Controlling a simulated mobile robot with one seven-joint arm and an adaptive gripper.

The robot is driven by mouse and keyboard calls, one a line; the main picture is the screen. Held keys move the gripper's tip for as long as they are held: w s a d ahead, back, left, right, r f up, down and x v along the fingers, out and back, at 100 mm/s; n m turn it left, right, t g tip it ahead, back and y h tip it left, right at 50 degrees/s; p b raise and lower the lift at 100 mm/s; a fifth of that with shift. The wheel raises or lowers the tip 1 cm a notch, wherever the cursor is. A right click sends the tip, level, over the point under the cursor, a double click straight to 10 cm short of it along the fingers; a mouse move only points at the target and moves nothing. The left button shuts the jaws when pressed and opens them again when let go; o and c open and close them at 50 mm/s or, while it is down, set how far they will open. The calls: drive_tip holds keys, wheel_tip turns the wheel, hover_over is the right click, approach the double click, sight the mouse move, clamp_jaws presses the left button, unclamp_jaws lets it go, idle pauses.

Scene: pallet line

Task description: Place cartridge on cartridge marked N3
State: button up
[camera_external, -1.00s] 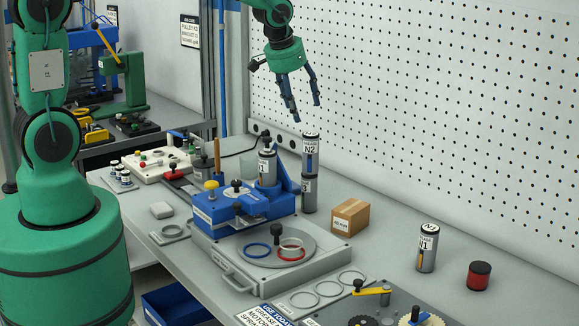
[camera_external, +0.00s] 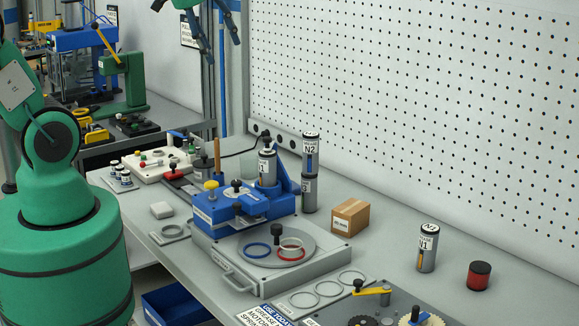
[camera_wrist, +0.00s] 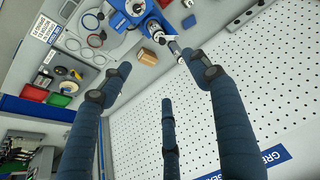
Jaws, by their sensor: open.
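A grey cartridge marked N2 (camera_external: 310,152) stands upright on top of another grey cartridge (camera_external: 310,193), whose visible mark ends in 3. This stack is behind the blue fixture, near the pegboard wall. A cartridge marked N1 (camera_external: 427,250) stands alone on the bench at right. Another cartridge (camera_external: 267,170) sits in the blue fixture. My gripper (camera_external: 221,40) is high at the top edge, up and left of the stack, partly cut off. Its fingers are spread and empty. The wrist view shows the spread fingers (camera_wrist: 165,85), with the stack (camera_wrist: 175,49) beyond them.
A cardboard box (camera_external: 350,217) stands right of the stack. A red container with a dark lid (camera_external: 479,276) is at far right. The blue fixture (camera_external: 240,207) and its grey base plate (camera_external: 225,245) fill the middle.

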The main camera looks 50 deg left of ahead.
drive_tip(key=s+r, duration=0.1)
drive_tip(key=s, duration=1.2)
drive_tip(key=shift+d+m, duration=0.3)
drive_tip(key=shift+d, duration=0.15)
wheel_tip(320, 180, down, 10)
drive_tip(key=b, duration=1)
